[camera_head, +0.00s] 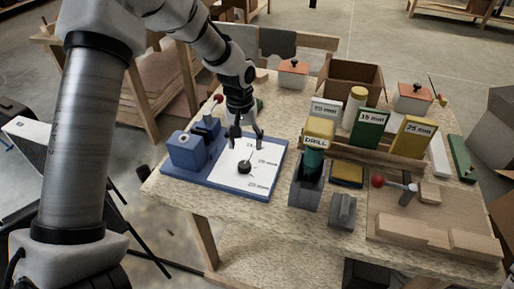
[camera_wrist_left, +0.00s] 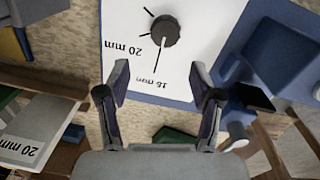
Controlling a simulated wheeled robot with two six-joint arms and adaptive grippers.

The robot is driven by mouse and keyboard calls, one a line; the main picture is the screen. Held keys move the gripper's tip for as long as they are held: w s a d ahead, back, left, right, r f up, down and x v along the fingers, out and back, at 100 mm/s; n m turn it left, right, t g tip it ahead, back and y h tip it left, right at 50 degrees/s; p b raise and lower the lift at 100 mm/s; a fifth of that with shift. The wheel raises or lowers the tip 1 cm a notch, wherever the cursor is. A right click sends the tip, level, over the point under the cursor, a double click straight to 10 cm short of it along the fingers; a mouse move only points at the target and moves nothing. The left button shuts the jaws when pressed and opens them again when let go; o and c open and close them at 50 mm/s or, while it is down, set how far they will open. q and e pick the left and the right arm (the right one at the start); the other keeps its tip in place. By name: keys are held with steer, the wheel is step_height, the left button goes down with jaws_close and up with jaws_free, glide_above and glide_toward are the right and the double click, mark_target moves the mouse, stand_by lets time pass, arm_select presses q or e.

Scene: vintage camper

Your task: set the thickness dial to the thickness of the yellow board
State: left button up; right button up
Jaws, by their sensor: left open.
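The thickness dial is a black knob (camera_head: 244,168) on a white plate (camera_head: 228,178) set on a blue base. It also shows in the left wrist view (camera_wrist_left: 165,30). The plate has several tick marks and mm labels. A thin dark line runs from the knob toward the 15 or 16 mm label; I cannot tell surely whether it is the pointer. The yellow board (camera_head: 412,137), marked 25 mm, stands in a wooden rack at the right. My left gripper (camera_head: 246,144) is open and empty above the plate, just behind the knob; its fingers show in the left wrist view (camera_wrist_left: 160,80).
A green board (camera_head: 369,128) and a pale board (camera_head: 325,111) stand beside the yellow one. A blue block (camera_head: 187,150) adjoins the plate. A red-knobbed lever (camera_head: 378,181) is farther right. A cardboard box (camera_head: 350,75) sits behind.

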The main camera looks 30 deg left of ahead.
mark_target(244, 165)
arm_select(q)
steer(key=s+f+p, duration=0.1)
steer(key=s+f, duration=0.1)
steer(key=s, duration=0.1)
steer(key=shift+d+f, duration=0.15)
steer(key=shift+f, duration=0.2)
steer(key=f, duration=0.1)
steer(key=w+f, duration=0.1)
steer(key=f, duration=0.2)
steer(key=shift+w+f, duration=0.2)
steer(key=shift+w, duration=0.15)
steer(key=shift+s+r, duration=0.25)
steer(key=shift+s, duration=0.15)
steer(key=shift+c, duration=0.9)
steer(key=shift+s+r, duration=0.1)
steer(key=c, duration=0.6)
steer(key=shift+d, duration=0.1)
steer(key=c, duration=0.4)
arm_select(e)
steer(key=shift+s+r, duration=0.95)
steer(key=shift+r, duration=0.05)
